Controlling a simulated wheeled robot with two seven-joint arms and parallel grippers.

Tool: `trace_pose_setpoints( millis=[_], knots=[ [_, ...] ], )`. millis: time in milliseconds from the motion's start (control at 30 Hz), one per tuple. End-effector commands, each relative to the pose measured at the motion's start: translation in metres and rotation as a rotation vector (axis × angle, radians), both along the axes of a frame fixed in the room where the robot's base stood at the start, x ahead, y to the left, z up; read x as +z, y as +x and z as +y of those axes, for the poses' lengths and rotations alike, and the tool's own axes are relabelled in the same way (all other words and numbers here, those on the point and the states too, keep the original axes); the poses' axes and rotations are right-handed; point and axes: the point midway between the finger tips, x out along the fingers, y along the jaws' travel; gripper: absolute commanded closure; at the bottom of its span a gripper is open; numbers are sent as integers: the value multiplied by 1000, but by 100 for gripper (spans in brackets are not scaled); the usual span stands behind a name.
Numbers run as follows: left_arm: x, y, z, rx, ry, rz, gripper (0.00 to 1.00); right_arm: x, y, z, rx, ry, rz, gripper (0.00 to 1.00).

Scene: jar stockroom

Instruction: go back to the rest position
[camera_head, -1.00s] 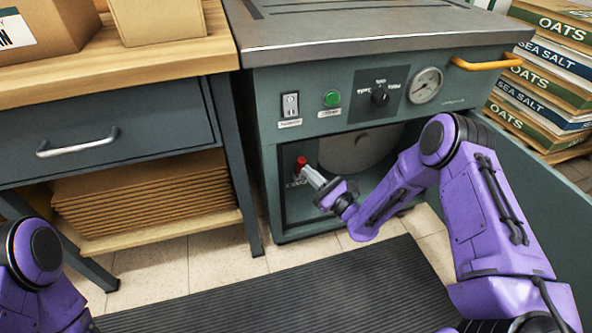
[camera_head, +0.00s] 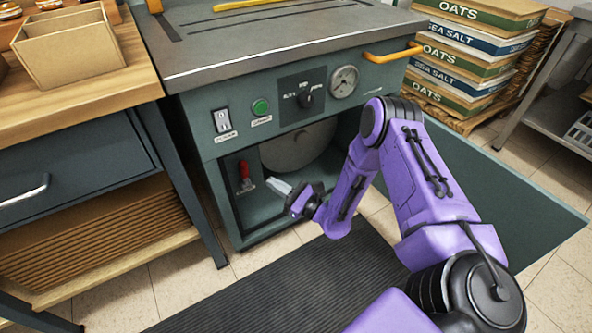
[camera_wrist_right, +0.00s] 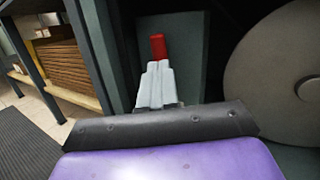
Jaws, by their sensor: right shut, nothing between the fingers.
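My right gripper (camera_head: 278,186) is shut and empty, inside the open lower compartment of the grey-green machine (camera_head: 205,108). Its pale fingertips point toward a red-handled lever (camera_head: 245,170) on the compartment's left inner panel. In the head view a small gap shows between fingertips and lever. In the right wrist view the closed fingers (camera_wrist_right: 155,85) stand in front of the red handle (camera_wrist_right: 158,46) and hide its lower part. My left gripper is in neither view.
The machine's open door (camera_head: 520,200) stands right of my right arm. A round grey disc (camera_head: 298,145) sits behind the gripper. A wooden bench (camera_head: 80,75) stands at left, stacked sacks (camera_head: 470,60) at back right. A dark ribbed mat (camera_head: 300,280) covers the floor in front.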

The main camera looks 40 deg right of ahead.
Motion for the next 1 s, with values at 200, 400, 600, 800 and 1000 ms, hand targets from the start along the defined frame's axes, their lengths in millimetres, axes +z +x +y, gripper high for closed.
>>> trace_pose_setpoints(
  millis=[200, 400, 600, 800, 1000],
  knots=[
    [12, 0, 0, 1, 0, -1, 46, -3, -48, -19, -2, 3, 0, 100],
    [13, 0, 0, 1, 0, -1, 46, -6, -65, -25, 0, 0, -2, 100],
    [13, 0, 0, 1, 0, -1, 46, -6, -66, -25, 0, -5, -5, 100],
    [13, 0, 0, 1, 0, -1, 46, -24, -65, -28, -99, -438, -64, 100],
    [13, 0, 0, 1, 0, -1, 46, -99, -101, -19, -74, -1414, 141, 100]
  ],
)
